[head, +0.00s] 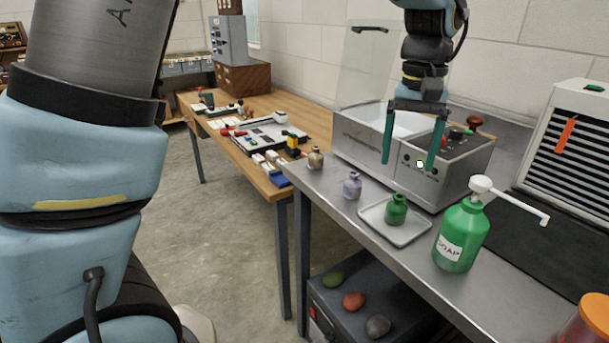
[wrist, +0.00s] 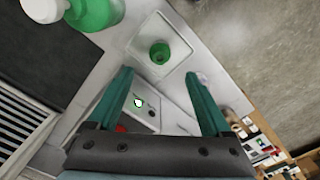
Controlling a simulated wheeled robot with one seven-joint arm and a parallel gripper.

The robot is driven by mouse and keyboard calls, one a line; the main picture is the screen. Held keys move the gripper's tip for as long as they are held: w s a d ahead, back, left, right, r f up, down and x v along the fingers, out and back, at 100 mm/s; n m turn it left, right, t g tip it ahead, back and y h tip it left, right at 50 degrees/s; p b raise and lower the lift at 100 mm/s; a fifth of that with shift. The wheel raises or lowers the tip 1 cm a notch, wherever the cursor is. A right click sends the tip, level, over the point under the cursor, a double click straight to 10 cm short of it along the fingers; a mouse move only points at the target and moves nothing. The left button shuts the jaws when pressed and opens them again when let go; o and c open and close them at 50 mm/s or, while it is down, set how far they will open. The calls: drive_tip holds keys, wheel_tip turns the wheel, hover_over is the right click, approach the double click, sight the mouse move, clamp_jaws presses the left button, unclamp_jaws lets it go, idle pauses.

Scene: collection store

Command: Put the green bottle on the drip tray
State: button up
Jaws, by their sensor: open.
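A small green bottle (head: 396,210) stands upright on the drip tray (head: 408,238), a shallow pale square tray on the metal counter. In the wrist view the bottle (wrist: 160,53) is seen from above, inside the rim of the tray (wrist: 186,54). My gripper (head: 408,164) is open and empty, its two teal fingers pointing down. It is above the counter, apart from the bottle and higher than it. In the wrist view the bottle shows just beyond the gap between the fingertips (wrist: 158,73).
A large green soap dispenser (head: 462,236) with a white pump stands right of the tray. A lilac bottle (head: 352,186) and a tan bottle (head: 315,158) stand to its left. A steel machine (head: 462,168) is behind. A wooden table (head: 262,182) with parts adjoins at left.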

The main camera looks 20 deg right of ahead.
drive_tip(key=w+a+f+n, duration=0.1)
drive_tip(key=w+a+f, duration=0.1)
drive_tip(key=w+a, duration=0.55)
drive_tip(key=w+a+f+n, duration=0.2)
drive_tip(key=w+a, duration=0.2)
drive_tip(key=a, duration=0.6)
drive_tip(key=s+a+f+n, duration=0.1)
drive_tip(key=a+f, duration=0.1)
drive_tip(key=a, duration=0.9)
drive_tip(key=s+a+f+n+t, duration=0.1)
drive_tip(key=a+f+n, duration=0.1)
drive_tip(key=a, duration=1)
drive_tip(key=shift+a+f+t, duration=0.3)
drive_tip(key=shift+f, duration=0.1)
drive_tip(key=shift+c, duration=0.3)
